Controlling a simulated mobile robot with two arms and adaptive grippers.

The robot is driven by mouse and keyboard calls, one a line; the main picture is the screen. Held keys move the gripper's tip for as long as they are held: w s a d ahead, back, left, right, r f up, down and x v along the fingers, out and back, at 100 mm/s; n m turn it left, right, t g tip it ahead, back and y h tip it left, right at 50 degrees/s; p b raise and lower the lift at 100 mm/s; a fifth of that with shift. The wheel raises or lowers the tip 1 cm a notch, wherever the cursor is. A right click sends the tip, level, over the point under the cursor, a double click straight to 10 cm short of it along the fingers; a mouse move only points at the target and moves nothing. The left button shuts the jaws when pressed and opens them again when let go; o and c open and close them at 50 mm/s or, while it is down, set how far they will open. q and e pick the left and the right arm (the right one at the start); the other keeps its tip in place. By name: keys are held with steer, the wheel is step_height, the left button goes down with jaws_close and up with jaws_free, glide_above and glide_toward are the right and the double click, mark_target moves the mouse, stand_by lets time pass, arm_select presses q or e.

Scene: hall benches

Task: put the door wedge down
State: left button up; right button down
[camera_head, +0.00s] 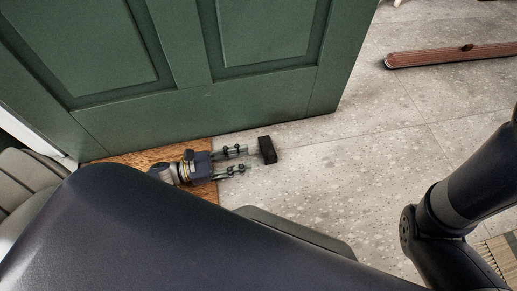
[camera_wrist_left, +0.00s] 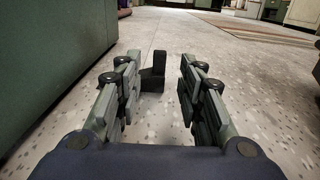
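The door wedge (camera_head: 267,150) is a small black block resting on the speckled floor near the lower edge of the green door. It also shows in the left wrist view (camera_wrist_left: 153,72), with a low part and a taller upright part. My left gripper (camera_head: 245,160) is low over the floor, its fingers pointing right at the wedge. In the left wrist view its fingers (camera_wrist_left: 158,88) are open, with the wedge just ahead of the tips and clear floor between them. The gripper does not hold the wedge. My right gripper is out of view; part of my right arm shows at the right.
The green door (camera_head: 265,95) stands close beside my left gripper, on the left in the wrist view. A brown wooden floor strip (camera_head: 140,160) lies under it. A long reddish-brown roll (camera_head: 430,58) lies at the upper right. The grey floor (camera_head: 370,140) between is clear.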

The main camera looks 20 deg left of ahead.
arm_select(q)
steer(key=shift+v, duration=1.4)
